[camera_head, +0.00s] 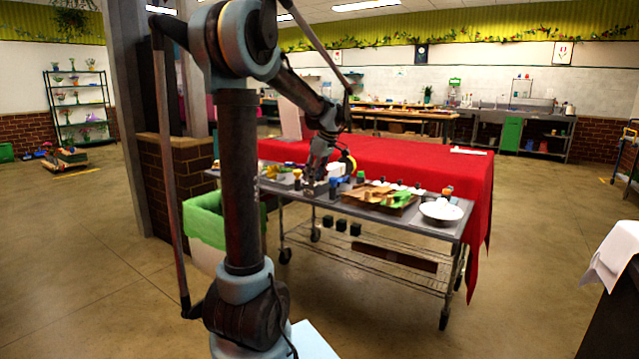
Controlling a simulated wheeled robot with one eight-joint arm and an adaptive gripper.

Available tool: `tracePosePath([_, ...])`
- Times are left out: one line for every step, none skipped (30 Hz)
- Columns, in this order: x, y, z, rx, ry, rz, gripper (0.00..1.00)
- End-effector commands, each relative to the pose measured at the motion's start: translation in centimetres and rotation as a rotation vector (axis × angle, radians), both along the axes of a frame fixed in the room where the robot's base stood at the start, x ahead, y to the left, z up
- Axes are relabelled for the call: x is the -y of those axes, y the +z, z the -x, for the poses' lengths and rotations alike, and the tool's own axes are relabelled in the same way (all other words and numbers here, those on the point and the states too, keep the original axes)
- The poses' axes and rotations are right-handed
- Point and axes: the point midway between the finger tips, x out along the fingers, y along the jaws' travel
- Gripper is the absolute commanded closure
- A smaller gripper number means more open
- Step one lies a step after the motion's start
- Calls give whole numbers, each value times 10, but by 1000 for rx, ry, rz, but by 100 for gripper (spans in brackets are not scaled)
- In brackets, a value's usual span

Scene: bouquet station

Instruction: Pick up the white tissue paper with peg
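My gripper (310,190) is small in the head view. It points down at the left part of a steel cart's top, among small items. Whether its fingers are open or shut is too small to tell. A small white thing (336,170) lies just right of the gripper and may be the white tissue paper. I cannot make out a peg on it, or whether the gripper touches it. My arm hides part of the cart's left side.
A red-covered table (475,190) stands close behind. A green-lined bin (204,224) stands left. Floor in front is clear.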

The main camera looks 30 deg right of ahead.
Motion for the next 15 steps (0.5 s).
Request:
tracePosePath([0, -1, -1, 0, 0, 0, 75])
tracePosePath([0, -2, -1, 0, 0, 0, 75])
tracePosePath([0, -2, -1, 0, 0, 0, 75])
tracePosePath([0, -2, -1, 0, 0, 0, 75])
tracePosePath([0, -2, -1, 0, 0, 0, 75])
tracePosePath([0, -2, -1, 0, 0, 0, 75])
tracePosePath([0, -2, -1, 0, 0, 0, 75])
tracePosePath([0, -2, -1, 0, 0, 0, 80])
tracePosePath([0, -2, -1, 0, 0, 0, 89])
tracePosePath([0, -2, -1, 0, 0, 0, 95])
tracePosePath([0, -2, -1, 0, 0, 0, 100])
tracePosePath([0, -2, -1, 0, 0, 0, 100])
tracePosePath([0, -2, -1, 0, 0, 0, 100])
tracePosePath([0, -2, -1, 0, 0, 0, 100])
tracePosePath([0, -1, -1, 0, 0, 0, 100])
